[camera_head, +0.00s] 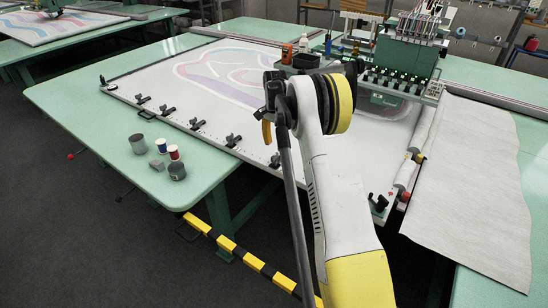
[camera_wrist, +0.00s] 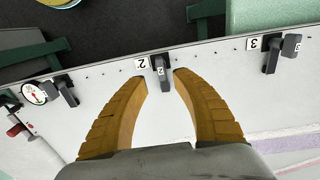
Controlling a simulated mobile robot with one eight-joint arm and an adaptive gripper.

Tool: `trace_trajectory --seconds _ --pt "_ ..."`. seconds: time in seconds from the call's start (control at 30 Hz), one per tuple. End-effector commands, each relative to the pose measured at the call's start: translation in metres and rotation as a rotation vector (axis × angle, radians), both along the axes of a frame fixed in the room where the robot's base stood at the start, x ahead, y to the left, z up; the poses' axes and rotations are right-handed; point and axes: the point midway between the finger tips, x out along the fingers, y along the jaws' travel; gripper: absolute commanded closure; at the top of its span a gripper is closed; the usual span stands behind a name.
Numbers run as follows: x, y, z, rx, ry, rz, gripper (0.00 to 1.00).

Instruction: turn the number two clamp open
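In the head view my gripper shows as one tan finger (camera_head: 267,130) above the frame's edge. My arm hides part of that edge, and clamp numbers are unreadable there.
The number three clamp (camera_wrist: 270,55) is to the right, another clamp (camera_wrist: 62,90) and a round dial (camera_wrist: 33,93) to the left. Thread spools (camera_head: 174,153) and a grey cup (camera_head: 138,144) stand on the green table (camera_head: 90,107). A yellow-black bar (camera_head: 227,243) runs below.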

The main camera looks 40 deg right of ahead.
Motion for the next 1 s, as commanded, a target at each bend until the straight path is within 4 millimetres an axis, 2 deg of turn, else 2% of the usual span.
trace_trajectory --seconds 0.03,0.1,0.3,0.47,0.73,0.83,1.0 --pt "0.000 0.000 -0.014 0.000 0.000 0.001 0.67" --pt "0.000 0.000 -0.028 0.000 0.000 0.001 0.67" --pt "0.000 0.000 -0.057 -0.001 -0.001 0.002 0.67" --pt "0.000 0.001 -0.065 -0.001 -0.001 0.002 0.67" --pt "0.000 0.001 -0.066 -0.001 -0.001 0.002 0.68" --pt "0.000 0.001 -0.066 -0.001 -0.001 0.002 0.98" --pt "0.000 0.001 -0.066 -0.001 -0.001 0.002 1.00"
